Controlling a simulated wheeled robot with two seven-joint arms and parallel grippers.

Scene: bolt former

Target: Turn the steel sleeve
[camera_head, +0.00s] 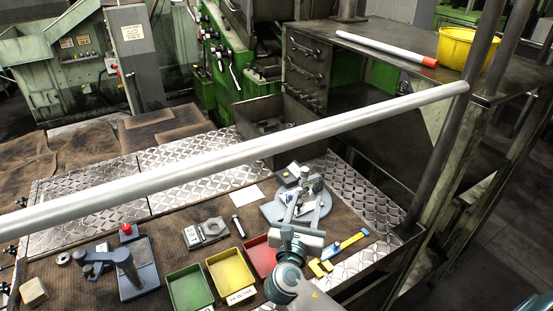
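My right gripper (302,197) comes in from the bottom and reaches over a round grey disc fixture (322,213) on the brown work mat. Its pale fingers stand over the disc. I cannot tell whether they are apart or closed on something. I cannot clearly make out the steel sleeve; the gripper hides much of the disc's middle. A small bolt-like steel piece (237,225) lies left of the disc. My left gripper is not in view.
Green (190,289), yellow (230,273) and red (262,256) trays stand left of my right arm. A yellow-and-blue tool (338,254) lies right of it. A blue-grey press (124,268) stands at the left. A thick metal rail (240,151) crosses above the table.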

